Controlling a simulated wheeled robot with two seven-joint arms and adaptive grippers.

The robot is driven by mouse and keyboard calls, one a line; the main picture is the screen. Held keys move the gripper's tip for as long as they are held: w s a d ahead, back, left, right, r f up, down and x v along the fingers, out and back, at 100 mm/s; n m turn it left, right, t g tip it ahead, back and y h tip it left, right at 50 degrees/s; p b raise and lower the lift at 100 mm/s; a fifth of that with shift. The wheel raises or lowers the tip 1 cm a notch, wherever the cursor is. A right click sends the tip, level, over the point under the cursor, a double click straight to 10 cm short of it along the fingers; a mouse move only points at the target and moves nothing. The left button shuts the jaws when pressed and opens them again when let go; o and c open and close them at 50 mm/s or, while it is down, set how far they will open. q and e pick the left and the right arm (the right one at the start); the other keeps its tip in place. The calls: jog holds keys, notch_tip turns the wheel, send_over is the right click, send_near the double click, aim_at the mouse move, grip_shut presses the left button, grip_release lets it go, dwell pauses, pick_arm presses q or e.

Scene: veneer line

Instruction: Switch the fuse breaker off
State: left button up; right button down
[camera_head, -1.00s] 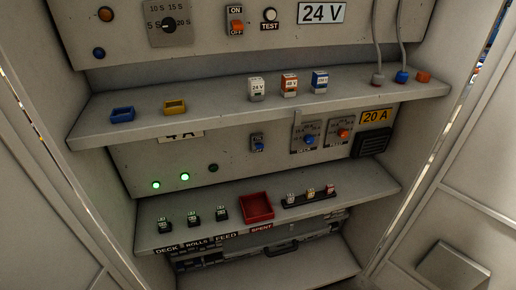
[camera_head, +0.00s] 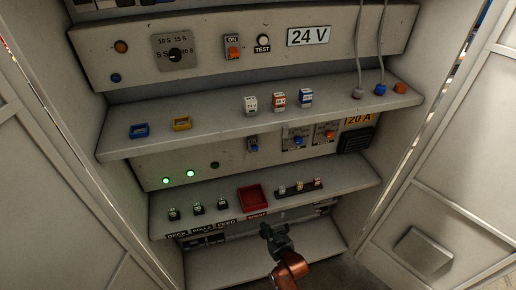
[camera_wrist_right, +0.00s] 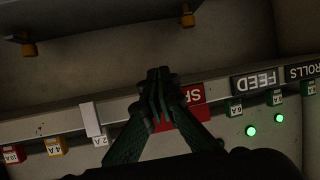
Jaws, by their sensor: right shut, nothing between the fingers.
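Nothing in view is labelled fuse breaker. A small grey switch plate with a blue lever (camera_head: 252,144) sits on the middle panel, partly under the shelf edge; its markings are too small to read. On the upper panel is an orange ON/OFF switch (camera_head: 233,49), beside the 24 V sign. My right gripper (camera_head: 271,233) is low in the head view, in front of the bottom shelf and below the red tray (camera_head: 254,199). In the right wrist view its dark fingers (camera_wrist_right: 159,80) are closed together and empty, before the upside-down SPENT label. My left gripper is not in view.
The upper shelf (camera_head: 215,128) overhangs the middle panel and bears coloured blocks and small trays. Small fuses stand on the lower shelf, left and right of the red tray. Two dials (camera_head: 296,138) (camera_head: 326,133) sit right of the blue lever. Open cabinet doors flank both sides.

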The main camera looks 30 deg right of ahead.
pick_arm(q)
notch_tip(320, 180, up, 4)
jog(key=p, duration=0.3)
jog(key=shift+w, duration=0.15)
pick_arm(e)
jog(key=w+r+m+t+h, duration=0.1)
jog(key=w+r+t, duration=0.1)
jog(key=r, duration=0.8)
jog(key=w+d+r+m+t+h, duration=0.1)
jog(key=r+t, duration=0.3)
jog(key=r, duration=0.7)
jog(key=w+r+m+t+h, duration=0.1)
jog(key=w+r+t+h, duration=0.2)
jog(key=r, duration=0.8)
jog(key=shift+d+t, duration=0.4)
jog(key=shift+t, duration=0.2)
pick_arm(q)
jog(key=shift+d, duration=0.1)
